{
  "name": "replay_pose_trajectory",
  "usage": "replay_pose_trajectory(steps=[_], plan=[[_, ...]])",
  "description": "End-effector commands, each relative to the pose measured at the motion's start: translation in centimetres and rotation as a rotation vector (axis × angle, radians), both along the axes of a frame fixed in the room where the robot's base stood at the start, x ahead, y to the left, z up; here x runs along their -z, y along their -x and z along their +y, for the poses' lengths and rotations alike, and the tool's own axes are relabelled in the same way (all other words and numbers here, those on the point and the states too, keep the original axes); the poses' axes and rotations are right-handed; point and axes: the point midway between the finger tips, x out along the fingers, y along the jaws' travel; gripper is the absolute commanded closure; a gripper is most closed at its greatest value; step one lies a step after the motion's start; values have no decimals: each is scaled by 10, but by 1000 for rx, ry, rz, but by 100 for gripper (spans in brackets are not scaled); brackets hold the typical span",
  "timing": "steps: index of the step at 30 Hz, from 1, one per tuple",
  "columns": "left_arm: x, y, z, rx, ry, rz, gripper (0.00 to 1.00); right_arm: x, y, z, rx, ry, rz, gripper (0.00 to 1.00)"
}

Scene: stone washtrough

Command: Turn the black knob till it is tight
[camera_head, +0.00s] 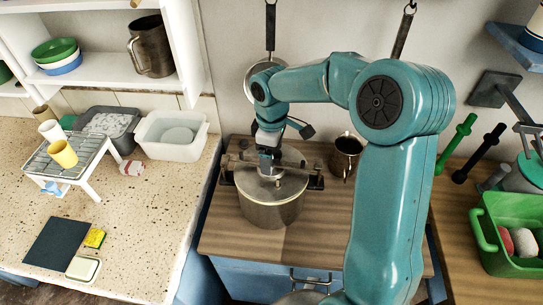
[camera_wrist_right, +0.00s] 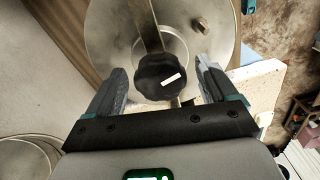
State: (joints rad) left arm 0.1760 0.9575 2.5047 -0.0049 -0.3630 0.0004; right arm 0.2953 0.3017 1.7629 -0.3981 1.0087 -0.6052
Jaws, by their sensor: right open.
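The black knob (camera_wrist_right: 160,77) has a lobed edge and a white mark on top. In the right wrist view it sits over the middle of the metal pot's round lid (camera_wrist_right: 105,35), on a bar across the lid. My right gripper (camera_wrist_right: 162,70) is open, with one finger on each side of the knob and a visible gap to each. In the head view the right gripper (camera_head: 268,165) points down over the lidded steel pot (camera_head: 270,212) and hides the knob. My left gripper is in neither view.
The pot stands on a wooden worktop (camera_head: 232,240). A metal jug (camera_head: 346,152) is close to its right. Pans hang on the wall behind. A speckled counter (camera_head: 150,215) with a wire rack and tubs lies left; a green basin (camera_head: 490,240) is at right.

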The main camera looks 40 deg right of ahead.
Motion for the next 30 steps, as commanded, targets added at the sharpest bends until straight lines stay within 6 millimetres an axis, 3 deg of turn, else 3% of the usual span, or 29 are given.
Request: replay_pose_trajectory(steps=[1, 4, 11, 30], plan=[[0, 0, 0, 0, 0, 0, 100, 0, 0, 0, 0, 0, 0, 24], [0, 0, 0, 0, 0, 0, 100, 0, 0, 0, 1, 0, 0, 57], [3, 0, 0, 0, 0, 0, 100, 1, 0, 0, 51, 1, 0, 58], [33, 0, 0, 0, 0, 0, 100, 1, 0, 0, 1249, 0, -3, 57]])
